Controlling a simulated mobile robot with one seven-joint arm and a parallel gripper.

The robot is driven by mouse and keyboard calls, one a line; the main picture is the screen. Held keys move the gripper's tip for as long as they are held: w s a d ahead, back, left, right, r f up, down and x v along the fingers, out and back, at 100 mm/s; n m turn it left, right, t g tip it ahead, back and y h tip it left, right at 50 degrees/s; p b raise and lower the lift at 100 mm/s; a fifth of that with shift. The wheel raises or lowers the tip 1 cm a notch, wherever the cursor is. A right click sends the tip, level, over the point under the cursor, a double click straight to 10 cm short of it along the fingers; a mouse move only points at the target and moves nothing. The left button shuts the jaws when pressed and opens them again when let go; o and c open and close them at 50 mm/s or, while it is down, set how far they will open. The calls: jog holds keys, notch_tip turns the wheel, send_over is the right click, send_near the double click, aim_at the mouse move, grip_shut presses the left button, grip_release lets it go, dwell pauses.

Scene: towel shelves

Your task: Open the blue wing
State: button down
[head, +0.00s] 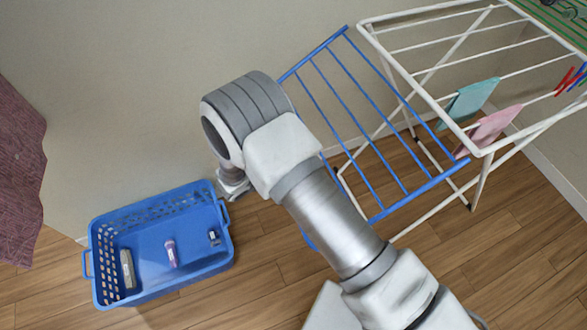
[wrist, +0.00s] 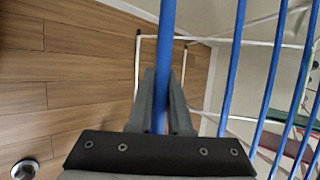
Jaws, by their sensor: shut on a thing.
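The blue wing (head: 418,190) is a frame of blue bars beside the white drying rack (head: 420,82). In the head view it slants from the wall side down toward the rack's lower front, and my arm covers part of its left side. In the wrist view, my gripper (wrist: 161,100) is shut on one blue bar of the wing (wrist: 167,40), which runs between the two fingers. Several more blue bars lie to the right of it. My gripper is hidden behind my arm in the head view.
A teal cloth (head: 467,102) and a pink cloth (head: 494,127) hang on the rack, with red and blue pegs (head: 567,80) at right. A blue basket (head: 160,245) holding small items stands on the floor at left. The wall is close behind.

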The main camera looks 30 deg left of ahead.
jog(key=s+a+r+g+y+p, duration=0.1)
jog(key=s+a+r+g+p, duration=0.1)
jog(key=r+p, duration=0.4)
jog(key=s+a+r+m+g+y+p, duration=0.1)
jog(key=s+r+p, duration=0.3)
jog(key=r, duration=1.1)
jog(key=a+g+p, duration=0.1)
jog(key=p, duration=0.2)
jog(key=shift+a+r+y+p, duration=0.25)
jog(key=shift+a+y+p, duration=0.05)
jog(key=shift+a+y, duration=0.1)
jog(key=shift+s+a+r, duration=0.1)
jog(key=c, duration=0.8)
grip_release()
jog(key=shift+s, duration=0.1)
jog(key=shift+c, duration=0.2)
jog(key=p+v, duration=0.2)
jog(key=v, duration=1.5)
jog(key=shift+r, duration=0.15)
